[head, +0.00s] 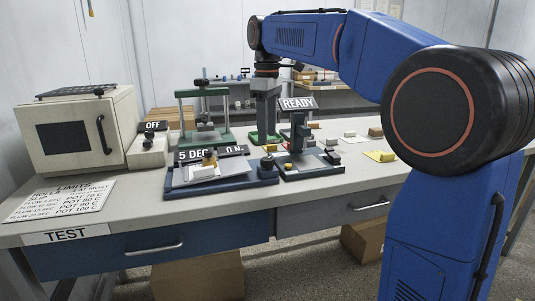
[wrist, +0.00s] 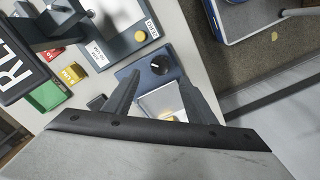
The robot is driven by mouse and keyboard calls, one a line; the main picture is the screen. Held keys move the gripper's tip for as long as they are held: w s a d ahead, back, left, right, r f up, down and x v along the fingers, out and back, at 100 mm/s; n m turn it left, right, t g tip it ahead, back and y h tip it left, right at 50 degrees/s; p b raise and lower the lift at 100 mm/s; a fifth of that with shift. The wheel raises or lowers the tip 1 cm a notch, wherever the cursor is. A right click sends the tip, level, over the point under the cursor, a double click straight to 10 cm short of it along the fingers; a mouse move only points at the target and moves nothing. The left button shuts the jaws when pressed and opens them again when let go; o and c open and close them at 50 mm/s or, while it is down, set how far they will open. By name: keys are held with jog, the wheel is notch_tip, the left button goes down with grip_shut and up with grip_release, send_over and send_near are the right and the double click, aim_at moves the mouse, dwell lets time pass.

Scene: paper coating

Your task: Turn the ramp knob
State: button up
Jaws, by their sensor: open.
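A round black knob with a pale pointer line (wrist: 160,65) sits on a blue-grey plate in the wrist view. In the head view a dark knob (head: 267,161) stands at the right end of the blue unit (head: 232,186), which has a display reading "5 DEC". My gripper (wrist: 160,79) is open and empty, its two fingers spread on either side below the knob in the picture and apart from it. A pale square pad (wrist: 166,102) shows between the fingers.
A cream oven (head: 80,130) stands at the left. The table's front edge and the floor are near the knob.

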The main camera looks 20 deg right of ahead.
aim_at(267, 158)
notch_tip(267, 158, down, 8)
jog(key=shift+r, duration=0.25)
jog(key=c, duration=1)
